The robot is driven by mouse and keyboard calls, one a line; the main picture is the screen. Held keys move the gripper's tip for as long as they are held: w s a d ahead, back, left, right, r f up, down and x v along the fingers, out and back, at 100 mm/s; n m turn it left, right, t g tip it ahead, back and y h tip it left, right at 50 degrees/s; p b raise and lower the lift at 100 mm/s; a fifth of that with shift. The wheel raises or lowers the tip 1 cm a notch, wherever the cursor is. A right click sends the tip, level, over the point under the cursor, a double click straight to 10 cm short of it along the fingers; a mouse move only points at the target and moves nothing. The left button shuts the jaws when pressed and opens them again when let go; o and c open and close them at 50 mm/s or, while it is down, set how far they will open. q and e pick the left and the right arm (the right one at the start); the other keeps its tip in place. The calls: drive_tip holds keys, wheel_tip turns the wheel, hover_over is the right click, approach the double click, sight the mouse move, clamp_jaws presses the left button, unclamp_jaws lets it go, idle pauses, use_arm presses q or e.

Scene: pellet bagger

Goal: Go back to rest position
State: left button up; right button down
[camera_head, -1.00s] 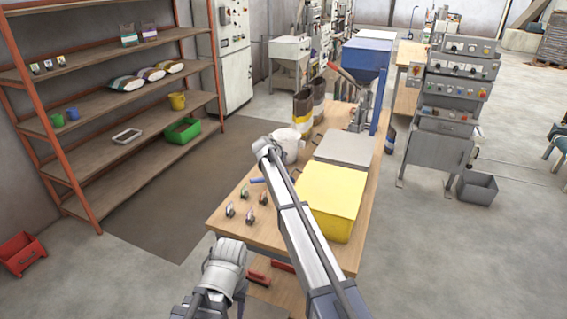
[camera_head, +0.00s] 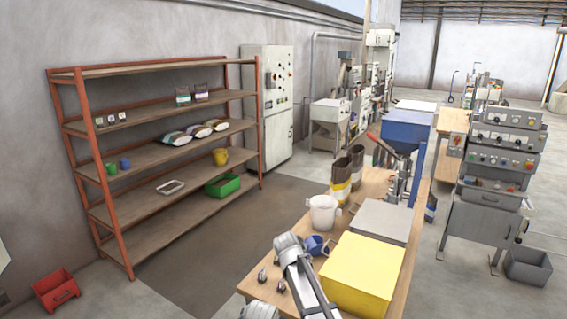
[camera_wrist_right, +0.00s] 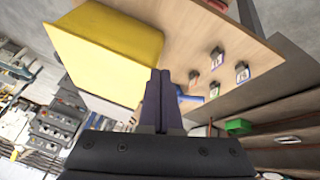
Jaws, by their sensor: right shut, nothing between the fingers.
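My right gripper (camera_wrist_right: 160,75) shows in the right wrist view with its two dark fingers together and nothing between them. It hangs over the wooden workbench (camera_wrist_right: 210,35), near a yellow block-shaped item (camera_wrist_right: 105,50); I see no contact. In the head view, my arm links reach in at the bottom, over the near end of the bench (camera_head: 395,290). No gripper fingers show in that view, and my left gripper is out of sight.
The bench holds the yellow block (camera_head: 360,272), a grey block (camera_head: 380,221), a white bucket (camera_head: 323,213), a blue item (camera_head: 317,245) and small items. An orange-framed shelf (camera_head: 150,142) stands left; a red bin (camera_head: 56,290) is on the floor. Floor between is clear.

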drive_tip(key=s+a+f+n+g+y, duration=0.1)
drive_tip(key=s+f+n+g, duration=0.1)
drive_tip(key=s, duration=1.4)
drive_tip(key=s+a+f+n+g+y+b, duration=0.1)
drive_tip(key=s+n, duration=0.3)
drive_tip(key=s, duration=1.2)
drive_tip(key=shift+a+f+g+y, duration=0.3)
drive_tip(key=shift+a+f+g, duration=0.3)
drive_tip(key=shift+g, duration=0.3)
